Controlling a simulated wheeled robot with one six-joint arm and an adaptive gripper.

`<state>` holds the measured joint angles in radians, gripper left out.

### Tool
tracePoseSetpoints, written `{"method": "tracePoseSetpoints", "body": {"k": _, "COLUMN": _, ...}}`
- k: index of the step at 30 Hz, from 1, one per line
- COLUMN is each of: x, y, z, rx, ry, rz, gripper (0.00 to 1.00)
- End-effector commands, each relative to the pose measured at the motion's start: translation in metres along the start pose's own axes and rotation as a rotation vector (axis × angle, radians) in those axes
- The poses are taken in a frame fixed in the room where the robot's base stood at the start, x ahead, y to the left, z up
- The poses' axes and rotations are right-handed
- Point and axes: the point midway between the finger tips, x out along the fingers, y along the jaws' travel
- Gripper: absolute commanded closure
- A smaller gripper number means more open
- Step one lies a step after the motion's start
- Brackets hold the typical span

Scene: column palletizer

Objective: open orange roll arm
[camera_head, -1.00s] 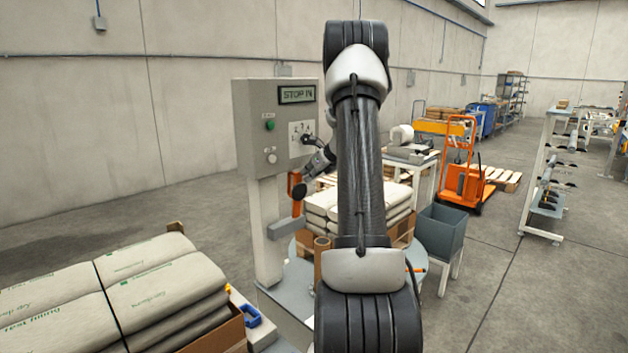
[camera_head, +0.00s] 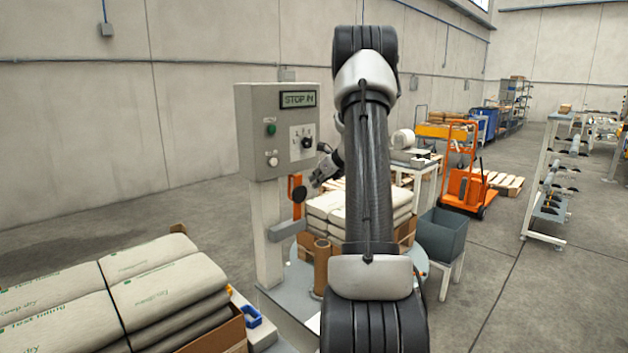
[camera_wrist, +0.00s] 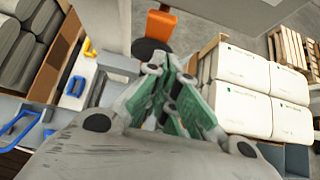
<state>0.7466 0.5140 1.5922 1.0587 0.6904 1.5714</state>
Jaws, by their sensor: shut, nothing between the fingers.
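The orange roll arm (camera_head: 295,188) stands upright beside the grey control column, with a dark round knob (camera_head: 299,194) at its front. In the wrist view the orange part (camera_wrist: 160,25) shows at the top centre, with the dark round knob (camera_wrist: 150,48) below it. My gripper (camera_head: 314,184) is just to the right of the orange arm in the head view, apart from it as far as I can tell. In the wrist view my gripper (camera_wrist: 168,72) is shut and empty, its fingertips pointing towards the knob. My arm hides part of the area behind.
The control box (camera_head: 277,130) with a "STOP IN" display stands above the arm. Stacked sacks (camera_head: 325,207) lie close behind my gripper. A cardboard tube (camera_head: 321,268) stands below. More sacks (camera_head: 160,275) are at the lower left. A grey bin (camera_head: 445,235) is at right.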

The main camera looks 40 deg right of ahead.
Motion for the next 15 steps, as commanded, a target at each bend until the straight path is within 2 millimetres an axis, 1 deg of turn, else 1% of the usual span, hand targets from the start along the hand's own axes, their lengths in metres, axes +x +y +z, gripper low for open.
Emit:
{"method": "tracePoseSetpoints", "body": {"k": 1, "x": -0.009, "y": 0.000, "z": 0.007, "rx": -0.003, "ry": -0.003, "rz": -0.001, "gripper": 1.00}}
{"method": "tracePoseSetpoints", "body": {"k": 9, "x": -0.055, "y": -0.001, "z": 0.034, "rx": -0.003, "ry": -0.003, "rz": -0.003, "gripper": 1.00}}
{"method": "tracePoseSetpoints", "body": {"k": 12, "x": -0.069, "y": -0.001, "z": 0.043, "rx": -0.002, "ry": -0.002, "rz": -0.002, "gripper": 1.00}}
{"method": "tracePoseSetpoints", "body": {"k": 15, "x": -0.079, "y": 0.000, "z": 0.048, "rx": -0.002, "ry": -0.001, "rz": 0.000, "gripper": 1.00}}
